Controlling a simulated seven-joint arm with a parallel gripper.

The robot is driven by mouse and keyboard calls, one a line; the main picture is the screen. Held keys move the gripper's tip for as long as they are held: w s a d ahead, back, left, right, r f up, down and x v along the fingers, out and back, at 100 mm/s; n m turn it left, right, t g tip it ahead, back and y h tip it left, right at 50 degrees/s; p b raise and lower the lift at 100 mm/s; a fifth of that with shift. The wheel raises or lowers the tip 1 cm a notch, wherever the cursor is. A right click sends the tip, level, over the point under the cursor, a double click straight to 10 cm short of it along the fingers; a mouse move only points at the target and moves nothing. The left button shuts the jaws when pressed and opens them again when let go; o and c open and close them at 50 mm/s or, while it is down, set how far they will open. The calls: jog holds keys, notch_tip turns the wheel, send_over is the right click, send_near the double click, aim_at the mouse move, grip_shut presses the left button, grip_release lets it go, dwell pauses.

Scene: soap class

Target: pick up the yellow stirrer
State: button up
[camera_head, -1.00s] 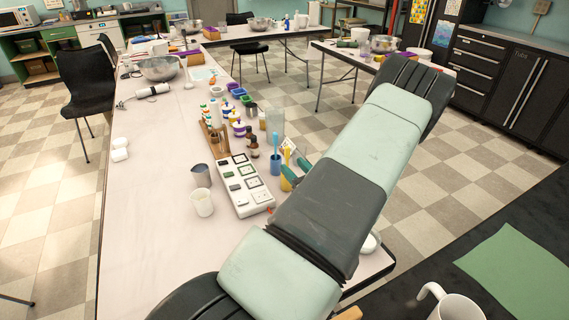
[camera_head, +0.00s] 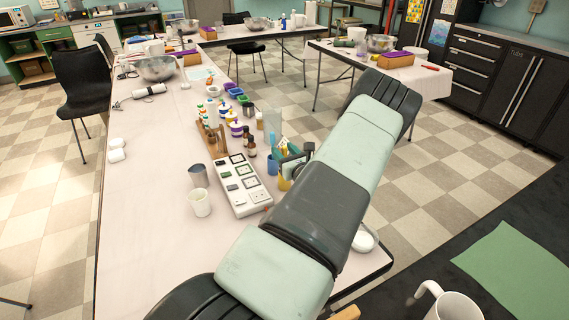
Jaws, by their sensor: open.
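A yellow cup (camera_head: 284,184) stands on the near table, right of the white switch panel. In the head view the yellow stirrer is mostly hidden behind my gripper, and I cannot make it out clearly from the cup. My gripper (camera_head: 284,158) is partly hidden by my arm. Its green fingers are open, at the cup's top, where the stirrer stood visible a second ago. I cannot tell whether they touch it. A blue cup (camera_head: 272,165) with a blue stirrer (camera_head: 272,141) stands just left of and behind the yellow cup.
The white switch panel (camera_head: 243,187), a white beaker (camera_head: 200,203) and a metal cup (camera_head: 197,175) stand left of the cups. Brown bottles (camera_head: 250,148) and a clear upright pane (camera_head: 273,122) are close behind. The table's left front is clear.

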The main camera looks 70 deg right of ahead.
grip_shut()
dwell(0.4)
